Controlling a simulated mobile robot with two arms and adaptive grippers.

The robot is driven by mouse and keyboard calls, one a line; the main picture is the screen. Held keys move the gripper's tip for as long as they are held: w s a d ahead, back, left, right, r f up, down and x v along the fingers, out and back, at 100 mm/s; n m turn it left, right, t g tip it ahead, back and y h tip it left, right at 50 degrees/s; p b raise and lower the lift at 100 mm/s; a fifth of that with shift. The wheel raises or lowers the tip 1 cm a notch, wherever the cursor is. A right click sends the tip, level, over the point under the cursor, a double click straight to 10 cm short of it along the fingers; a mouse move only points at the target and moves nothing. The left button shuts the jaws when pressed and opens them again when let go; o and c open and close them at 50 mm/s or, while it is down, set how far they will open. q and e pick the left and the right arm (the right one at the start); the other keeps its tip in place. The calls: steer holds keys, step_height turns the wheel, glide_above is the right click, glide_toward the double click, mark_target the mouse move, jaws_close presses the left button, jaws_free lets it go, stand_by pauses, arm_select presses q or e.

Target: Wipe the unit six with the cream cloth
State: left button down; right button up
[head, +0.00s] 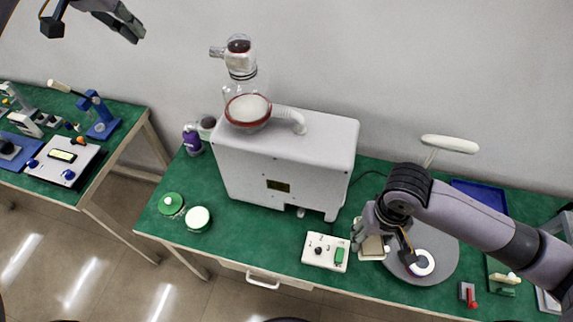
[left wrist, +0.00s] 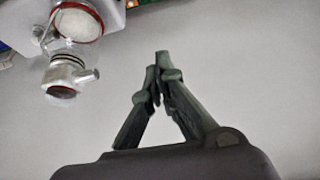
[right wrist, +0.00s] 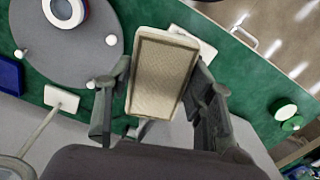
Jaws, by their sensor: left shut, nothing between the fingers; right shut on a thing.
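My right gripper (head: 364,243) is shut on a cream, woven-looking rectangular pad (right wrist: 160,75), which seems to be the cream cloth. The pad also shows in the head view (head: 373,249), low over the green bench between a white control box and a grey disc. Whether it touches anything beneath is unclear. My left gripper (head: 134,32) is shut and empty, high against the wall at the upper left. It also shows in the left wrist view (left wrist: 157,75). A large white unit (head: 285,165) with a glass flask (head: 247,105) on top stands mid-bench. No number is readable, so I cannot tell which is unit six.
The control box (head: 326,251) with a green switch sits left of the pad. The grey disc (head: 443,262) carries a white ring (head: 424,264). Two round green-and-white items (head: 198,219) and a purple bottle (head: 192,142) stand at left. A blue tray (head: 480,196) lies at right.

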arm_select(q)
steer(key=shift+r, duration=0.1)
steer(key=v, duration=1.1)
steer(key=shift+s+r, duration=0.2)
steer(key=shift+r, duration=0.15)
